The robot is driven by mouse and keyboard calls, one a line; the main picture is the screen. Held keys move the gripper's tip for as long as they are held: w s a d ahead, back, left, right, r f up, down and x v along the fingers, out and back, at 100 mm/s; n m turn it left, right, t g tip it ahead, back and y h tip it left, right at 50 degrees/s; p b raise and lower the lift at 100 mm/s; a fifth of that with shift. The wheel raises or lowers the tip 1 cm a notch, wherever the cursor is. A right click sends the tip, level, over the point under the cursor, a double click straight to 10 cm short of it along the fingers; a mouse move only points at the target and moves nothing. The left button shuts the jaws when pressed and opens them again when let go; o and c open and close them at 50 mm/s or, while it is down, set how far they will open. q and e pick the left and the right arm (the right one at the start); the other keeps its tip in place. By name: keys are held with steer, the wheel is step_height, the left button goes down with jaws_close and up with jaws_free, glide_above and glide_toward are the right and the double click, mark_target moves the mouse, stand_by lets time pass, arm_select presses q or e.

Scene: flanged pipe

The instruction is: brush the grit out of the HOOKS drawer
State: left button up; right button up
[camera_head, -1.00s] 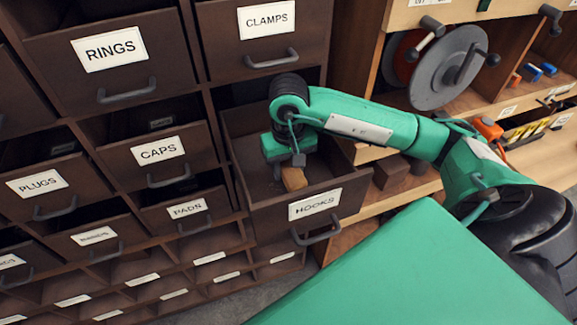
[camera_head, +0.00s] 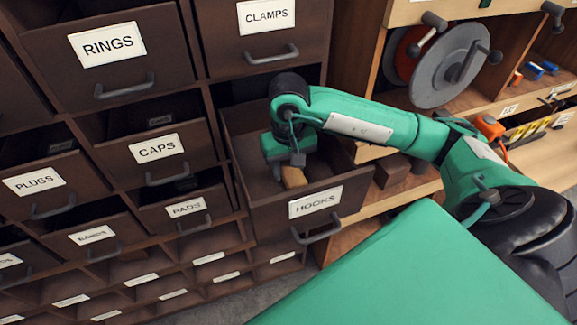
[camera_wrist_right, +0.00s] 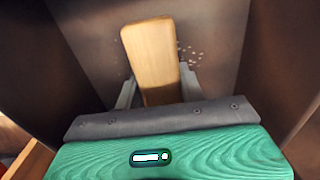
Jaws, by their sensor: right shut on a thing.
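The HOOKS drawer (camera_head: 316,203) is pulled out, with its label and handle on the front. My right gripper (camera_head: 290,166) reaches down inside it from above. It is shut on a wooden brush (camera_head: 294,177), whose pale block shows between the grey fingers (camera_wrist_right: 158,95) in the right wrist view. The brush (camera_wrist_right: 150,48) stands out beyond the fingertips, and its bristles are hidden. Light grit (camera_wrist_right: 190,55) is scattered on the drawer floor, mostly to the right of the brush, with a few specks to its left. My left gripper is not in view.
The CLAMPS drawer (camera_head: 266,35) is above, and the CAPS (camera_head: 157,149) and PADS (camera_head: 186,208) drawers are at the left. The drawer walls stand close around my gripper. Shelves with grey discs (camera_head: 448,68) are at the right.

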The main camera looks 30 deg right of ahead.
steer(key=shift+f+b, duration=0.25)
steer(key=shift+b, duration=0.1)
